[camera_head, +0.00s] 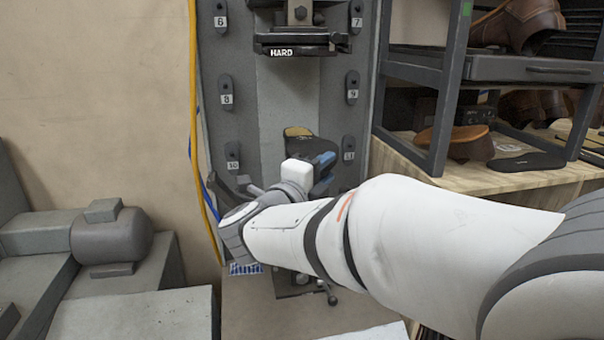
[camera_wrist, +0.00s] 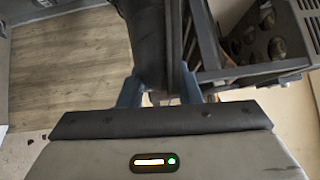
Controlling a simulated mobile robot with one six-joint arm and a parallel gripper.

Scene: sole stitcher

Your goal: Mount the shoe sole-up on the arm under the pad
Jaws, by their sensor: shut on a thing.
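The shoe is dark with a tan patch, probably part of its sole, on top (camera_head: 298,132). It shows in the head view just past my gripper, in front of the machine's grey column. In the wrist view the dark shoe (camera_wrist: 147,40) stands between the two blue fingers of my gripper (camera_wrist: 158,90), which are shut on it. In the head view my gripper (camera_head: 324,163) is partly hidden by my wrist. The pad (camera_head: 300,45), marked HARD, hangs above the shoe with a clear gap. The machine's arm under the pad is hidden, so I cannot tell whether the shoe touches it.
Numbered dark knobs (camera_head: 226,90) line both sides of the column. A yellow hose (camera_head: 194,100) runs down its left side. A shelf rack with brown shoes (camera_head: 470,143) stands on the right. A grey machine body (camera_head: 110,235) is at the lower left.

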